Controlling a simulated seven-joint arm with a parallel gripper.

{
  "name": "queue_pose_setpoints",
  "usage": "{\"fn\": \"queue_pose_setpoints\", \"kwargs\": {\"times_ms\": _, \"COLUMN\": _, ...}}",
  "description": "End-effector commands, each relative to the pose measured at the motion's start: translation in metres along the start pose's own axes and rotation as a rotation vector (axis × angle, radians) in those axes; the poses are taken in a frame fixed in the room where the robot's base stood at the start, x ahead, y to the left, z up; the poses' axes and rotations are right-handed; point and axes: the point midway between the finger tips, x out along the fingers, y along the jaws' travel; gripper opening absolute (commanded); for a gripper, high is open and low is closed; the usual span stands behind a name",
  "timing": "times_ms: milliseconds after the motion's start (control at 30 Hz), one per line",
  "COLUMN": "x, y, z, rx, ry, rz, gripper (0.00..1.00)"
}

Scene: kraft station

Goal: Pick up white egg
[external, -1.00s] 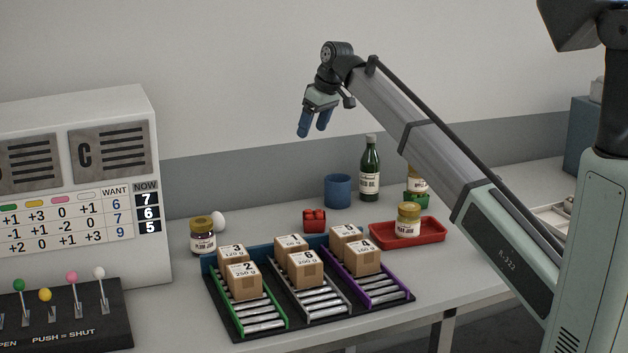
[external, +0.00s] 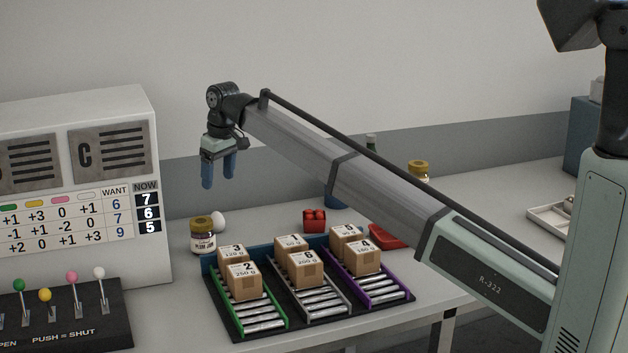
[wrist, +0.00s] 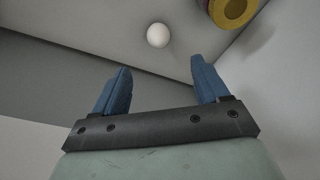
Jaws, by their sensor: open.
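The white egg (external: 218,219) rests on the table at the back left, just right of and behind a jar with a gold lid (external: 202,235). It also shows in the wrist view, as a white egg (wrist: 158,35) beyond the fingertips and roughly centred between them. My gripper (external: 218,184) is above the egg, pointing down, with its blue fingers apart and nothing between them. In the wrist view the two fingers of my gripper (wrist: 159,70) are spread, and the egg is clear of them.
The jar's yellow lid (wrist: 233,10) shows close to the egg in the wrist view. A control panel cabinet (external: 150,220) stands to the left. A rack with small boxes (external: 262,325) lies in front.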

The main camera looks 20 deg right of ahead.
Motion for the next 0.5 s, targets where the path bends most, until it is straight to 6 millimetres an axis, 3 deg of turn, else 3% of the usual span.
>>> {"fn": "queue_pose_setpoints", "kwargs": {"times_ms": 167, "x": 0.014, "y": 0.000, "z": 0.001, "rx": 0.005, "ry": -0.001, "rz": -0.001, "gripper": 0.74}}
{"fn": "queue_pose_setpoints", "kwargs": {"times_ms": 500, "x": 0.069, "y": 0.000, "z": 0.001, "rx": 0.004, "ry": -0.001, "rz": -0.001, "gripper": 0.74}}
